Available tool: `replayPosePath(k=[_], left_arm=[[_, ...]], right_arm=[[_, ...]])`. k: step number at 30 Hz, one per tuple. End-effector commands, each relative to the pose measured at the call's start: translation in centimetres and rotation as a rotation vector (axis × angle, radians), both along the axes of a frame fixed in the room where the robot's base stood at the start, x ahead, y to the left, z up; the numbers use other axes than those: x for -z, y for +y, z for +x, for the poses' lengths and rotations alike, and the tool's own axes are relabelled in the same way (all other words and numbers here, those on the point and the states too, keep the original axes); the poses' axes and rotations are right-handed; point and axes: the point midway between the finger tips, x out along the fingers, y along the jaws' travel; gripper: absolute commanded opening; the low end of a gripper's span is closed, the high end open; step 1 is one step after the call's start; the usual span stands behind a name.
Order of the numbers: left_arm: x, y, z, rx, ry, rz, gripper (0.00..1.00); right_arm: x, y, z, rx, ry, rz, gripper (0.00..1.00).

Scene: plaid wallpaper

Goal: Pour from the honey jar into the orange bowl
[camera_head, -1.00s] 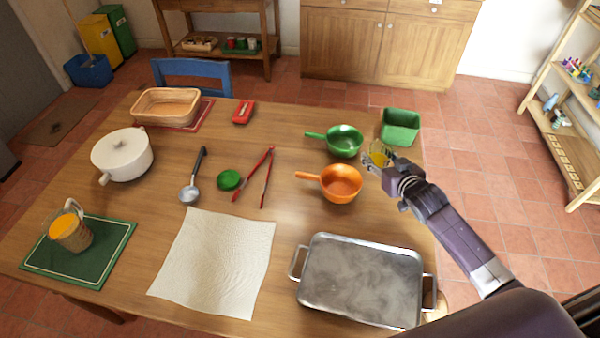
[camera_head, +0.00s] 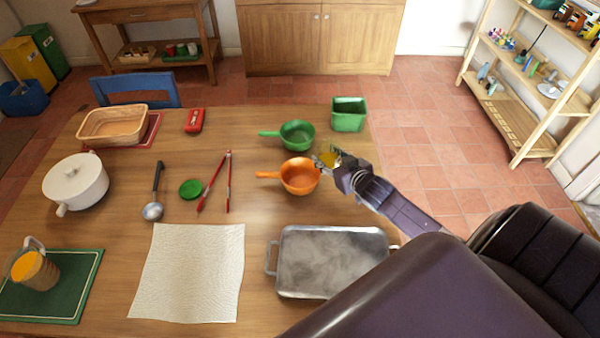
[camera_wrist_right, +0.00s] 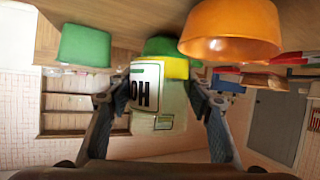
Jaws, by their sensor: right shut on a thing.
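The honey jar (camera_head: 327,158) is a small clear jar with yellow honey in it. In the right wrist view the jar (camera_wrist_right: 148,88) shows a pale label with dark letters between my fingers. My right gripper (camera_head: 338,165) is shut on it, at the upper right rim of the orange bowl (camera_head: 300,177). The bowl has a handle pointing left and also shows in the right wrist view (camera_wrist_right: 230,35). It looks empty. I cannot tell how far the jar is tilted. My left gripper is not in view.
A green pan (camera_head: 297,135) and a green square container (camera_head: 348,115) stand behind the orange bowl. A metal tray (camera_head: 330,265) lies in front of it. Red tongs (camera_head: 212,185), a green lid (camera_head: 190,189) and a ladle (camera_head: 154,205) lie to the left.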

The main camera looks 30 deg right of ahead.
Motion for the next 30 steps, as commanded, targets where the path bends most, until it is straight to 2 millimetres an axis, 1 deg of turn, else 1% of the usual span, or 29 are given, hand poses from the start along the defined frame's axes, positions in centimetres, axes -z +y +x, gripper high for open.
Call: replayPosePath(k=[5,9,19,27,30], left_arm=[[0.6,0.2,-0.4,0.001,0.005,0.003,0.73],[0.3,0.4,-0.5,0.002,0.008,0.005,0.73],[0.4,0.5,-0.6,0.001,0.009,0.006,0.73],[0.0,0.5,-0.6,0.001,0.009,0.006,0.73],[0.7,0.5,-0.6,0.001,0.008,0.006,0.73]], right_arm=[[0.5,0.6,0.4,-0.001,0.038,-0.085,0.16],[0.0,1.1,0.6,-0.001,0.077,-0.170,0.16],[-0.2,2.4,1.3,0.000,0.171,-0.362,0.16],[-1.0,3.7,1.9,0.000,0.246,-0.522,0.16],[-0.3,3.7,1.9,0.001,0.275,-0.580,0.16]])
